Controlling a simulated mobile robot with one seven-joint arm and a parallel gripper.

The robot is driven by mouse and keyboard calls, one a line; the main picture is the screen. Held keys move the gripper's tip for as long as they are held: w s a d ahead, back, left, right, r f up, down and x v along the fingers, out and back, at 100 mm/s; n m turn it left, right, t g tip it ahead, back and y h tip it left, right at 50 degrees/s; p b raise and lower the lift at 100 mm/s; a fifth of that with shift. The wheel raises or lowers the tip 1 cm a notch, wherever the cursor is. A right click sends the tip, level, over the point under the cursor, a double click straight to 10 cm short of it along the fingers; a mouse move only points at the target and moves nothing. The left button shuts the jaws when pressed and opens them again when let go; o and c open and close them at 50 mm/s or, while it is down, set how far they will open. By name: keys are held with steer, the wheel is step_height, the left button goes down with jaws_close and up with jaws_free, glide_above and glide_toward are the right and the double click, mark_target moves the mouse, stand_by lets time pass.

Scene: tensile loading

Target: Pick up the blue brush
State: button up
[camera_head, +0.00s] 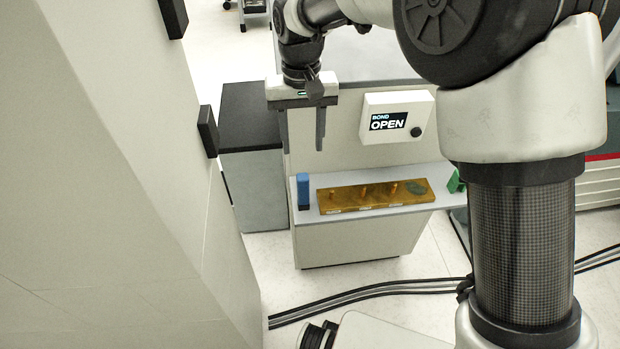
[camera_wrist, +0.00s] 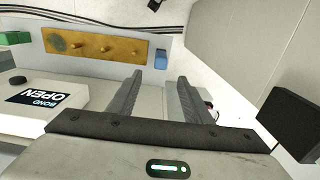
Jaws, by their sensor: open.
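The blue brush (camera_head: 303,189) is a small upright blue block with a dark lower part. It stands at the left end of the pale shelf (camera_head: 385,173). It also shows in the wrist view (camera_wrist: 161,58), just beyond the fingertips. My gripper (camera_head: 303,147) points down above the brush, with its two fingers apart and nothing between them. In the wrist view my gripper (camera_wrist: 160,80) is also open, and the fingers do not touch the brush.
An orange-brown board (camera_head: 375,195) with several pegs lies right of the brush. A green object (camera_head: 455,182) is at the shelf's right end. A white box reading "BOND OPEN" (camera_head: 399,116) is above the shelf. A large pale panel (camera_head: 120,170) rises at the left.

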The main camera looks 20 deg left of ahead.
mark_target(303, 187)
step_height(303, 187, down, 10)
steer(key=shift+f+b, duration=0.25)
steer(key=shift+b, duration=0.75)
steer(key=shift+s+a+f+b, duration=0.1)
steer(key=shift+f+b, duration=0.55)
steer(key=shift+f, duration=2.05)
steer(key=shift+r, duration=0.1)
steer(key=c, duration=1.1)
